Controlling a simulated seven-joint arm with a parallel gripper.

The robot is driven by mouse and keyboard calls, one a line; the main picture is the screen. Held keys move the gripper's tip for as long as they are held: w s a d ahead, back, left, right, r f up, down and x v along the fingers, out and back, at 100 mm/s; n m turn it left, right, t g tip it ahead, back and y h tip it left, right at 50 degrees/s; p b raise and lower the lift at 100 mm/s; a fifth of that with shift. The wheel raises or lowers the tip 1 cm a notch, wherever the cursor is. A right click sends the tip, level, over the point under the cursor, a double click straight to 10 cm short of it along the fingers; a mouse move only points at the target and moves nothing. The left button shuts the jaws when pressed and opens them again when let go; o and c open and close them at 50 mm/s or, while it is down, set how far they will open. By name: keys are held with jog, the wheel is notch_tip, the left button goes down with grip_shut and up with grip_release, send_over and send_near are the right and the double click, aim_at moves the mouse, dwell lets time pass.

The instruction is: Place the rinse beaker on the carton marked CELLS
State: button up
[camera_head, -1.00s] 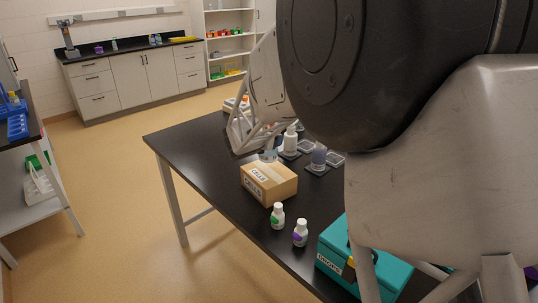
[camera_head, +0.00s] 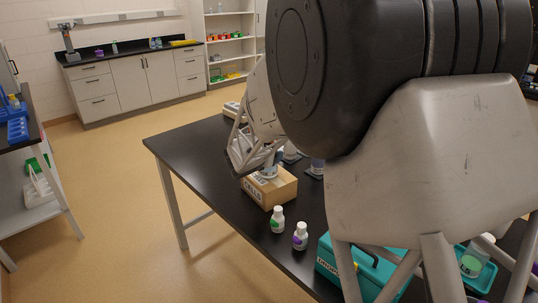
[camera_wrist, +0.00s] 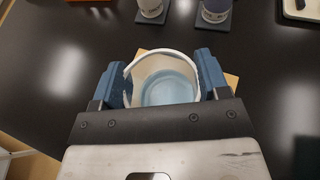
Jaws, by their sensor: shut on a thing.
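The rinse beaker, pale with a whitish rim and light blue inside, shows in the wrist view (camera_wrist: 168,92). My gripper (camera_wrist: 163,76) is shut on it, with blue fingers on either side; the beaker looks upright. In the head view my gripper (camera_head: 270,166) and the lower part of the beaker (camera_head: 266,175) are over the top of the brown carton marked CELLS (camera_head: 274,192). Whether the beaker touches the carton top I cannot tell. In the wrist view, carton corners (camera_wrist: 232,80) show behind and beside the beaker. My arm hides part of the carton's surroundings.
A green-labelled bottle (camera_head: 277,220) and a purple-labelled bottle (camera_head: 300,236) stand in front of the carton. A teal case (camera_head: 330,262) is nearer. The black table (camera_head: 195,160) is clear left of the carton.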

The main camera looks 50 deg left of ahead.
jog(key=shift+f, duration=0.15)
jog(key=o, duration=1.3)
jog(key=shift+c, duration=0.2)
jog(key=shift+s, duration=0.15)
jog(key=v, duration=1.2)
